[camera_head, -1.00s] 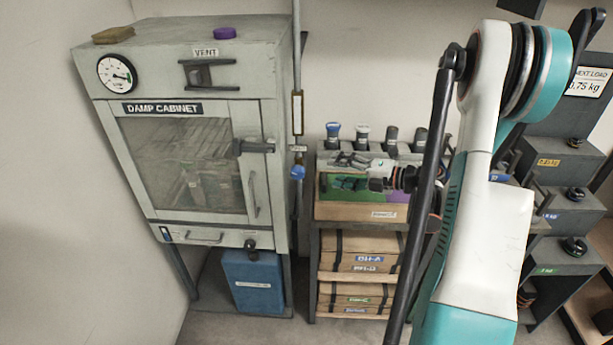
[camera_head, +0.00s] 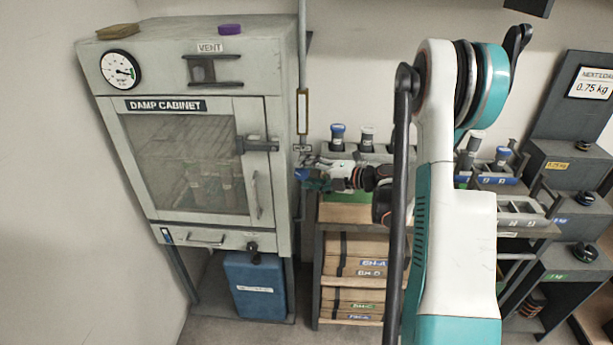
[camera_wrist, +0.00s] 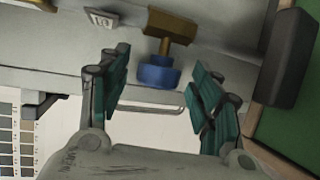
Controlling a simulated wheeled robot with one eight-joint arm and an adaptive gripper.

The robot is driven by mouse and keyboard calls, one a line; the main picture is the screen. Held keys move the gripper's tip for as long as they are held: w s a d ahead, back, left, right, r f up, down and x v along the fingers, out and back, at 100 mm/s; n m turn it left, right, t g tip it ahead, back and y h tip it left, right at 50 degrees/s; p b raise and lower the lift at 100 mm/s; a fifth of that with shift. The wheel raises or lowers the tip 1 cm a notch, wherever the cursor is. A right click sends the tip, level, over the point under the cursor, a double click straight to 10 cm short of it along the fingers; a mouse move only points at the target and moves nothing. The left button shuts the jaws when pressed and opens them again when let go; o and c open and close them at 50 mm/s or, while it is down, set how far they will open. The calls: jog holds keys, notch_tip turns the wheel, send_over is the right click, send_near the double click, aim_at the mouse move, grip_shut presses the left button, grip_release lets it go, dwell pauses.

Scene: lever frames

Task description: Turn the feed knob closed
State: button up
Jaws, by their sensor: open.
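The feed knob (camera_wrist: 157,74) is a small blue round knob on a brass stem (camera_wrist: 170,28), seen in the wrist view just beyond my fingers. In the head view the blue knob (camera_head: 301,174) sits low on the grey pipe (camera_head: 302,70) beside the damp cabinet. My gripper (camera_wrist: 158,95) is open, with its teal-padded fingers on either side of the line to the knob. No contact with the knob shows. In the head view my gripper (camera_head: 318,176) is close to the knob at its right, and its fingertips are hard to make out.
The damp cabinet (camera_head: 90,70) stands left of the pipe, with a protruding door latch (camera_head: 257,144). A shelf rack (camera_head: 315,240) with boxes stands below my gripper. Several capped bottles (camera_head: 338,136) stand behind my forearm. Weight steps (camera_head: 565,165) are at the right.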

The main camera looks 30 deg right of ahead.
jog(key=shift+w+a+f, duration=0.1)
jog(key=shift+w+a, duration=0.05)
jog(key=shift+w, duration=0.2)
jog(key=shift+c, duration=0.5)
jog(key=c, duration=1)
jog(key=shift+o, duration=0.2)
